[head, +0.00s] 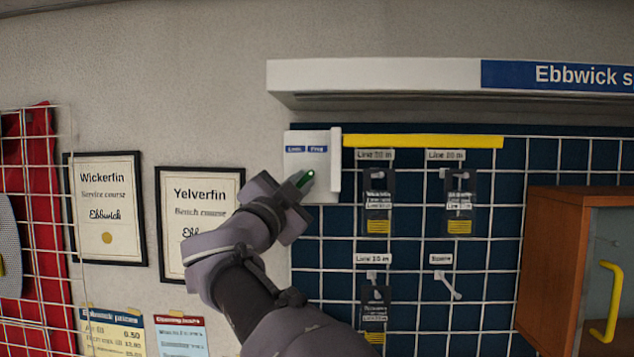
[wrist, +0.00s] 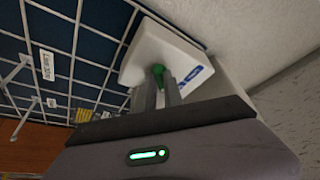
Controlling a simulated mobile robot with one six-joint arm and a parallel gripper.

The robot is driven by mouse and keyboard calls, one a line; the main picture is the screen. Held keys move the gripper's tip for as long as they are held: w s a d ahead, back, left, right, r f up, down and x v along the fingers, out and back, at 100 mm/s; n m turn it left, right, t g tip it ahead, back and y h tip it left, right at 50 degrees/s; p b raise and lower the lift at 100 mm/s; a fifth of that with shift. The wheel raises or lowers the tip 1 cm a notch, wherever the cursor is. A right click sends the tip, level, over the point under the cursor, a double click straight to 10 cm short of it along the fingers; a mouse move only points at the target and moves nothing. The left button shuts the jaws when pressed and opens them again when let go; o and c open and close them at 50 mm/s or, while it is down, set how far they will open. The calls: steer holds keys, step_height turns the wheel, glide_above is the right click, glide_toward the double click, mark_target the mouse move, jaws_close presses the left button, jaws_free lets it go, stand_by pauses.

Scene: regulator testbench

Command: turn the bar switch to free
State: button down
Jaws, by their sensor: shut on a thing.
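The bar switch is a white box (head: 296,166) on the wall grid's upper left corner, with two small blue labels along its top. The left label is hard to read; the right label (head: 318,149) appears to read Free. Its green bar (head: 308,176) shows at my gripper (head: 301,182), with its visible end tilted up to the right. In the wrist view, the two fingers of my gripper (wrist: 163,84) are shut on the green bar (wrist: 158,70), against the white box (wrist: 148,48). The fingers hide much of the bar, so its exact angle is unclear.
A yellow strip (head: 423,141) and hooks with hanging packs (head: 377,205) are right of the switch. A white shelf (head: 375,75) juts out above. Framed certificates (head: 106,209) hang on the left wall. A wooden cabinet (head: 553,260) stands at the right.

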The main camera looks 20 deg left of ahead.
stand_by(0.5)
steer(key=c, duration=1.7)
jaws_free()
steer(key=shift+c, duration=0.2)
steer(key=shift+w, duration=0.15)
steer(key=b+v, duration=0.6)
steer(key=v, duration=1.1)
steer(key=shift+s+b, duration=0.25)
steer(key=shift+b, duration=0.15)
